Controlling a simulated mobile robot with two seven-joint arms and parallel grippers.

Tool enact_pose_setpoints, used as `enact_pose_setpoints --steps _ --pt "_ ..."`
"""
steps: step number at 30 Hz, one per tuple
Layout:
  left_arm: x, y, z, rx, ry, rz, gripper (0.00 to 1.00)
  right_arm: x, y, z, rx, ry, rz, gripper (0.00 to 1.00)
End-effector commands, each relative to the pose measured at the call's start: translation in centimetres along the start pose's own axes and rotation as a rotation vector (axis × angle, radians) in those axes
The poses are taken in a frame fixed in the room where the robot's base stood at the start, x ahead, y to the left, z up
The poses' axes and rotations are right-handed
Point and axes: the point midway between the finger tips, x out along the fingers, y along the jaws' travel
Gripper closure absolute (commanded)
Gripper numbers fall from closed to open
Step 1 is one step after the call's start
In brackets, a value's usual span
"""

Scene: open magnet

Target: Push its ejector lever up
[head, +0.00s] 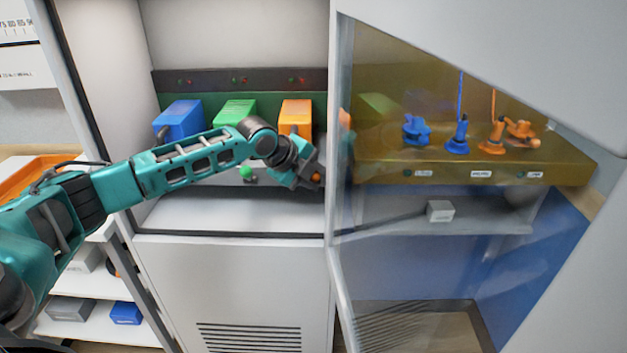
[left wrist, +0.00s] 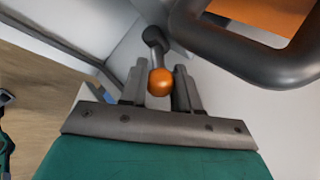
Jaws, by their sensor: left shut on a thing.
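An orange module (head: 296,116) sits at the right end of the row in the open cabinet bay. Its ejector lever ends in an orange ball knob (head: 316,178), below the module and beside the cabinet's centre post. My left gripper (head: 309,177) reaches in from the left and is shut on the orange knob. In the left wrist view the knob (left wrist: 160,82) lies between the two fingers, with the grey lever rod (left wrist: 154,42) running away behind it. Much of the lever is hidden by my wrist in the head view. My right gripper is not in view.
A green module (head: 234,112), with a green knob (head: 246,173) below, and a blue module (head: 180,118) stand to the left. A dark handle loop (left wrist: 225,52) is close to my fingers. A glass door (head: 400,240) stands at the right.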

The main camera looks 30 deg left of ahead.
Motion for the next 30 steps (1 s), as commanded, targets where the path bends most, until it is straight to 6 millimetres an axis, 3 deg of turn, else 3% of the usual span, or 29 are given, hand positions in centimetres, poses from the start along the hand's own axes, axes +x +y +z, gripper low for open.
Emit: enact_pose_setpoints --steps 26,27,30 --pt "-0.14 -0.86 0.70 -0.075 0.074 0.089 0.99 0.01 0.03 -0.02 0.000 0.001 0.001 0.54" --pt "-0.14 -0.85 0.70 -0.075 0.074 0.089 0.65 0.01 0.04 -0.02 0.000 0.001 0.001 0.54" --pt "-0.12 -0.81 0.65 -0.075 0.075 0.090 0.60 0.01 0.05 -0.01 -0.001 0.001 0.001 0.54"
